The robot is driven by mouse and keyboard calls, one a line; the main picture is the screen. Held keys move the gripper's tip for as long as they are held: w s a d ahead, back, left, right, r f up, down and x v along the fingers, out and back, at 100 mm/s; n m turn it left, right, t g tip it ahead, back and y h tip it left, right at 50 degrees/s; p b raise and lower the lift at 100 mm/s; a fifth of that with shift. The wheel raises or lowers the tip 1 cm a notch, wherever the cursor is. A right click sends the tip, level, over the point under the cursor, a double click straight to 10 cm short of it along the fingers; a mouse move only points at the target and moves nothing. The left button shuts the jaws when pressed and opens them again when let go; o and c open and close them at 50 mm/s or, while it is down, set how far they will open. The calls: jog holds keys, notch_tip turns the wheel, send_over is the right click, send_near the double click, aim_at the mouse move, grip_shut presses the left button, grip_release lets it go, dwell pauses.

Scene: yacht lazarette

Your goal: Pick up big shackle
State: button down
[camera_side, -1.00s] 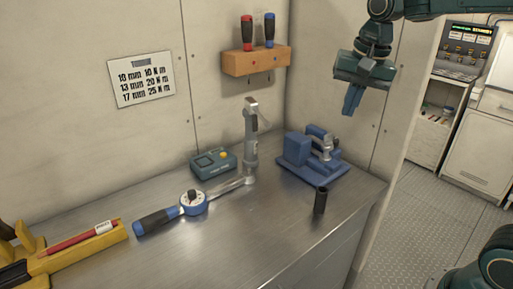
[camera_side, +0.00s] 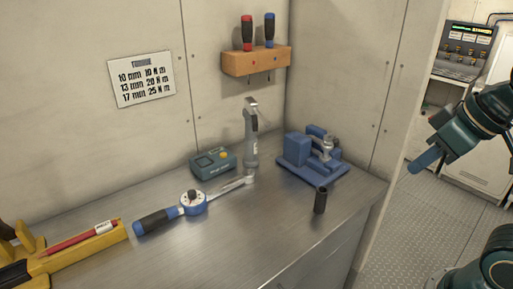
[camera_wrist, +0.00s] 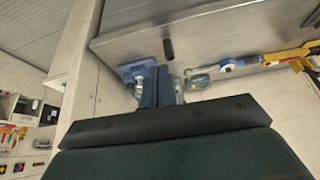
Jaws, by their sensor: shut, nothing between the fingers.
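I cannot make out a big shackle in either view. A small grey metal piece (camera_side: 326,146) sits on the blue vise-like fixture (camera_side: 297,150) at the bench's back right; its exact shape is too small to tell. My gripper (camera_side: 415,168) is shut and empty in the side view, off the right end of the bench, above the floor and well apart from the fixture. In the wrist view my gripper's fingers (camera_wrist: 156,78) are together and partly cover the blue fixture (camera_wrist: 130,71).
On the metal bench (camera_side: 240,235) are a dark socket (camera_side: 320,200), a torque wrench (camera_side: 192,203), a green box (camera_side: 212,163), an upright grey tool (camera_side: 251,140) and a yellow holder (camera_side: 75,254). A screwdriver rack (camera_side: 256,60) hangs on the wall.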

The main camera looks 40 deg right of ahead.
jog(key=shift+s+f, duration=0.2)
jog(key=shift+s, duration=0.1)
jog(key=c, duration=1)
grip_release()
jog(key=shift+w, duration=0.1)
jog(key=w+d+r+m+g, duration=0.1)
jog(key=w+d+m, duration=0.1)
jog(key=w+m, duration=0.4)
jog(key=w+d+r+m+g, duration=0.1)
jog(key=w+d+r+m, duration=0.15)
jog(key=w, duration=0.65)
jog(key=shift+w+d+f+m+g+y, duration=0.15)
jog(key=shift+w+d+f+m+g, duration=0.15)
jog(key=shift+w+d+f+m, duration=1.6)
jog(key=shift+w+d+f+m+g+y, duration=0.25)
jog(key=shift+w+d+f+m, duration=1.15)
jog(key=shift+w, duration=0.95)
jog(key=shift+w+d+f+m+g+y, duration=0.1)
jog(key=shift+w+d+f+m+g, duration=0.25)
jog(key=shift+w+d+f+m, duration=1.55)
jog(key=shift+w+a+n, duration=0.25)
jog(key=shift+a, duration=0.15)
